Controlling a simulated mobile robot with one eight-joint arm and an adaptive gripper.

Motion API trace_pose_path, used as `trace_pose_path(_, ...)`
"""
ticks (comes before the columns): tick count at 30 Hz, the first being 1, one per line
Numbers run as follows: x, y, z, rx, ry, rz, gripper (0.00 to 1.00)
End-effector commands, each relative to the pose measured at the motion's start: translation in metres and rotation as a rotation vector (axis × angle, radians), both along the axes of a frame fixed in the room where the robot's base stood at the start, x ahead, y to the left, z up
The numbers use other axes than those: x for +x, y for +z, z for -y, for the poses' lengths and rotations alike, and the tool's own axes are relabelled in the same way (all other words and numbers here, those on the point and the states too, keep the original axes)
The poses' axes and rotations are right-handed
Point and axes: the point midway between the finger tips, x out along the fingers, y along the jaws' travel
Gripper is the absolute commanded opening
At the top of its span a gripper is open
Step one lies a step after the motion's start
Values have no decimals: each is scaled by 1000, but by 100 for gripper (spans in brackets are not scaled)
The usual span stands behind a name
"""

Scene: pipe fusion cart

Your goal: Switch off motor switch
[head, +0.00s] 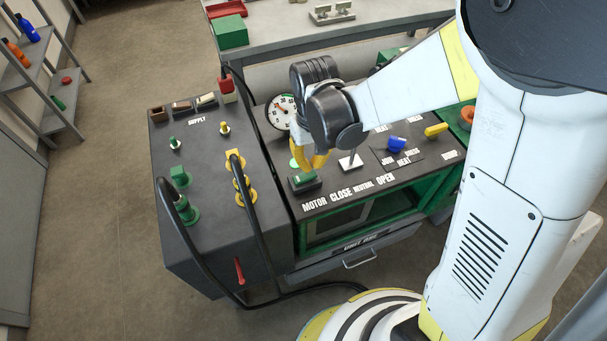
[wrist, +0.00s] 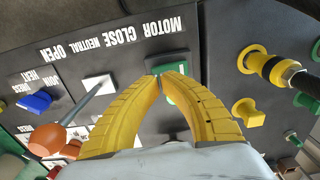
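My gripper (head: 312,168) has yellow fingers pointing down at the panel just behind the switch. In the wrist view my gripper (wrist: 166,73) has its fingertips together over the switch, with nothing seen between them. I cannot tell whether the tips touch the switch.
A lever (head: 351,160) with an orange knob (wrist: 47,139) stands beside the switch. A blue knob (head: 397,144) and a yellow handle (head: 436,130) are farther right. A gauge (head: 281,112) stands behind. The supply box (head: 205,232) with black hoses is at left.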

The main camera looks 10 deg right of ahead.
Motion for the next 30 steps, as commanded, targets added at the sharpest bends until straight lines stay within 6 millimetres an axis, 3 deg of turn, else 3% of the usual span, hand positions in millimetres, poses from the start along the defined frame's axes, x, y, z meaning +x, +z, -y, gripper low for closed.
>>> trace_pose_path(30, 0, -16, 0, 0, 0, 0, 0)
